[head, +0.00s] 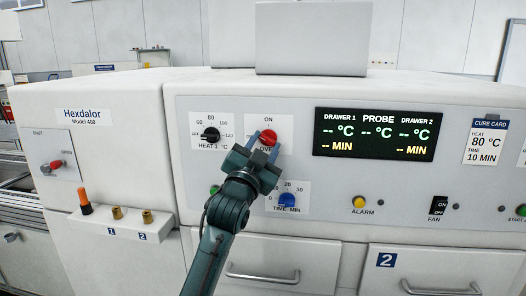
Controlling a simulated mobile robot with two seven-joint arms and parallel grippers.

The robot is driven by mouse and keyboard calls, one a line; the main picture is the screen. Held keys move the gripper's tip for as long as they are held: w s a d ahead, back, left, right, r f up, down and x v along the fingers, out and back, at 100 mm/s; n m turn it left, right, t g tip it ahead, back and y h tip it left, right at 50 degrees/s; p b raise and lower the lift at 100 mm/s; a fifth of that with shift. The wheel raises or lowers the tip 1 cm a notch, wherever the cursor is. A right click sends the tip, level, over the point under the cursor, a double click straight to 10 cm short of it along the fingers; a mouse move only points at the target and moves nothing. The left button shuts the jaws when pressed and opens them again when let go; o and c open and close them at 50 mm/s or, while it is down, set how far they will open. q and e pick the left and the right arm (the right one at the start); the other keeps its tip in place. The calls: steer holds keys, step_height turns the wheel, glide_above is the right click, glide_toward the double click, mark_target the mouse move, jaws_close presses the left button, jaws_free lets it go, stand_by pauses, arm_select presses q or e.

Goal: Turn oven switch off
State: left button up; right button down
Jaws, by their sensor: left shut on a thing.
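The oven switch (268,137) is a red rotary knob on a white plate marked ON above it, on the oven's grey control panel. The lettering below it is partly hidden by my gripper. My left gripper (260,143) has its blue-tipped fingers on both sides of the red knob and is shut on it. My left arm rises from the bottom centre and hides part of the panel below. My right gripper is not in view.
A black heat knob (210,135) sits left of the switch, and a blue time knob (286,200) below right. A dark display (375,134) reads dashes. Further right are a yellow alarm button (359,202) and a black fan switch (438,206). Drawer handles (262,277) protrude below.

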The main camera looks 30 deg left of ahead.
arm_select(q)
steer(key=n+y, duration=0.1)
steer(key=n, duration=0.1)
steer(key=shift+d+f+n, duration=0.1)
steer(key=shift+f+n, duration=0.05)
steer(key=shift+n, duration=0.25)
steer(key=n+y, duration=0.1)
steer(key=n, duration=0.1)
steer(key=n+y+b, duration=0.1)
steer(key=n, duration=0.1)
steer(key=shift+w+d+n+y, duration=0.1)
steer(key=shift+n+y, duration=0.2)
steer(key=shift+n+g+y, duration=0.3)
steer(key=shift+n, duration=0.2)
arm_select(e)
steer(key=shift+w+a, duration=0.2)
arm_select(q)
steer(key=shift+n, duration=0.3)
steer(key=o, duration=1)
